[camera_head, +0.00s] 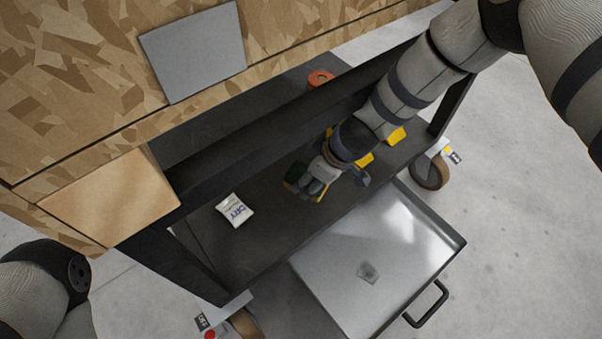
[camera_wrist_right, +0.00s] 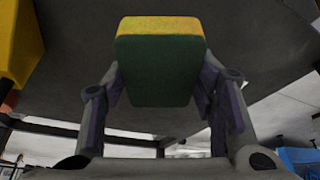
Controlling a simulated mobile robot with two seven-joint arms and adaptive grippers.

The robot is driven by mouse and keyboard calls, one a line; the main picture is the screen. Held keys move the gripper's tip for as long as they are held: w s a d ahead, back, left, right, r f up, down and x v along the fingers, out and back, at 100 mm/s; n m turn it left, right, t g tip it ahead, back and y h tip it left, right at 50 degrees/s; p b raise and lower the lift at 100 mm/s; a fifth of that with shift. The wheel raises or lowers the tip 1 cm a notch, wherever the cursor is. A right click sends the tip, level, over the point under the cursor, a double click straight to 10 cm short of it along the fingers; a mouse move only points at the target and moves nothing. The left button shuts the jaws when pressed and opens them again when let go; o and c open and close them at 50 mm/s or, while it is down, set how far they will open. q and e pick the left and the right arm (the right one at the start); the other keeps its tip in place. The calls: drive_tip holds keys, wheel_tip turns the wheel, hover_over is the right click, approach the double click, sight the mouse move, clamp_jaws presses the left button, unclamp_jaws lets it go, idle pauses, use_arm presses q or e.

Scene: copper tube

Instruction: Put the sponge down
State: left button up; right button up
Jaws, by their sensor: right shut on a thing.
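The sponge (camera_wrist_right: 158,62), with a dark green side and a yellow edge, sits between the fingers of my right gripper (camera_wrist_right: 160,90) in the right wrist view. The right gripper is shut on it. In the head view, my right gripper (camera_head: 318,186) is over the dark shelf of the cart (camera_head: 262,243), and the sponge (camera_head: 296,173) shows only in part, mostly hidden by the fingers. I cannot tell whether the sponge touches the shelf. My left arm shows at the lower left of the head view, but its gripper is out of view.
A white packet (camera_head: 234,210) lies on the shelf to the left. Yellow objects (camera_head: 395,136) stand on the shelf beside my right arm. An orange-red ring (camera_head: 320,78) lies further back. Bare shelf lies between packet and gripper.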

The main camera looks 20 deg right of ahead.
drive_tip(key=shift+w+a+f+b, duration=0.2)
drive_tip(key=shift+w+f, duration=0.1)
drive_tip(key=shift+f, duration=0.15)
drive_tip(key=shift+w+a+f+b, duration=0.15)
drive_tip(key=shift+w+a+f, duration=0.1)
drive_tip(key=shift+f, duration=0.2)
use_arm(q)
drive_tip(key=shift+s+f+g+b, duration=0.15)
drive_tip(key=shift+s+f+b, duration=0.2)
drive_tip(key=shift+f, duration=0.2)
drive_tip(key=shift+s+f+g+b, duration=0.15)
drive_tip(key=shift+s+f+b, duration=0.1)
drive_tip(key=shift+f+b, duration=0.25)
use_arm(e)
drive_tip(key=shift+d+x, duration=0.15)
drive_tip(key=shift+x, duration=0.8)
drive_tip(key=shift+d+x, duration=0.15)
drive_tip(key=shift+x, duration=0.75)
drive_tip(key=shift+s+f, duration=0.15)
drive_tip(key=shift+f, duration=0.3)
drive_tip(key=o, duration=1.1)
use_arm(q)
drive_tip(key=shift+f, duration=0.1)
use_arm(e)
drive_tip(key=shift+r, duration=0.1)
